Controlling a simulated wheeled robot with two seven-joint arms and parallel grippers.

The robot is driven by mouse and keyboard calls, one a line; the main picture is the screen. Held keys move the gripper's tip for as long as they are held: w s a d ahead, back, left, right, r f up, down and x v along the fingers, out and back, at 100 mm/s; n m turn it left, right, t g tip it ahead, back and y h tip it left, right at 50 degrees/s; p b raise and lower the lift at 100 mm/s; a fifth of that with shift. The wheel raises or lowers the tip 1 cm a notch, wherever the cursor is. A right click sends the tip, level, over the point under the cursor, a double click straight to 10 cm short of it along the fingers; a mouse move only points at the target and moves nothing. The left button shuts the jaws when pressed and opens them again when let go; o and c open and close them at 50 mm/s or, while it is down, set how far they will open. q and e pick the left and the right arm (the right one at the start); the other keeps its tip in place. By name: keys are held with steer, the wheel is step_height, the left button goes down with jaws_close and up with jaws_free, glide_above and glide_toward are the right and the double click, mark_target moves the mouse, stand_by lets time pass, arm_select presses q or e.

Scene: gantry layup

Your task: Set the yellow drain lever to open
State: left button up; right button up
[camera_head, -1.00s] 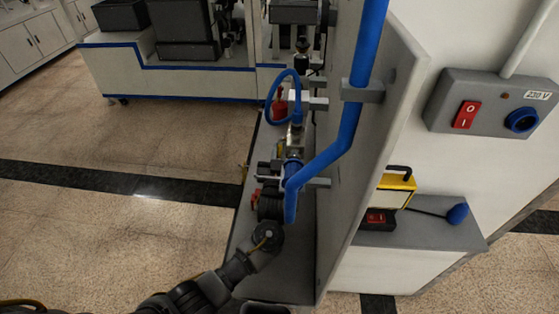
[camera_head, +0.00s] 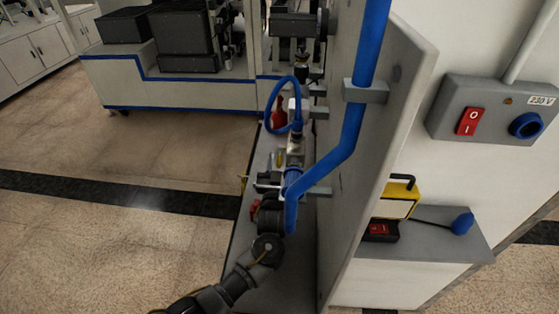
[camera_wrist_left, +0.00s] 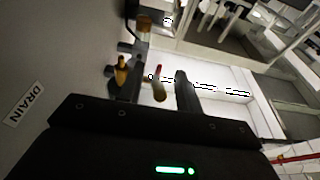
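My left gripper (camera_head: 268,184) is beside the blue pipework at the panel, partly hidden by its own wrist. In the left wrist view my left gripper (camera_wrist_left: 158,92) is open, with its dark fingers apart. A small yellow part (camera_wrist_left: 121,72), perhaps the drain lever, shows beside the left finger. A pale yellowish piece with a red tip (camera_wrist_left: 159,84) appears in the gap between the fingers; I cannot tell whether it is near or touching. A DRAIN label (camera_wrist_left: 24,104) is on the grey panel at left. In the head view a small yellow bit (camera_head: 280,158) shows by the valve. My right gripper is not in view.
The blue pipe (camera_head: 346,135) and the upright grey panel (camera_head: 375,180) stand close on the right of my left arm. A red object (camera_head: 279,112) stands farther back on the narrow shelf. A switch box (camera_head: 490,108) is at right. Open floor (camera_head: 130,250) lies left.

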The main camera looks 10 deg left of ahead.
arm_select(q)
steer(key=shift+s+f, duration=0.1)
steer(key=shift+s, duration=0.3)
steer(key=p+v, duration=0.3)
steer(key=v, duration=0.7)
steer(key=shift+w, duration=0.1)
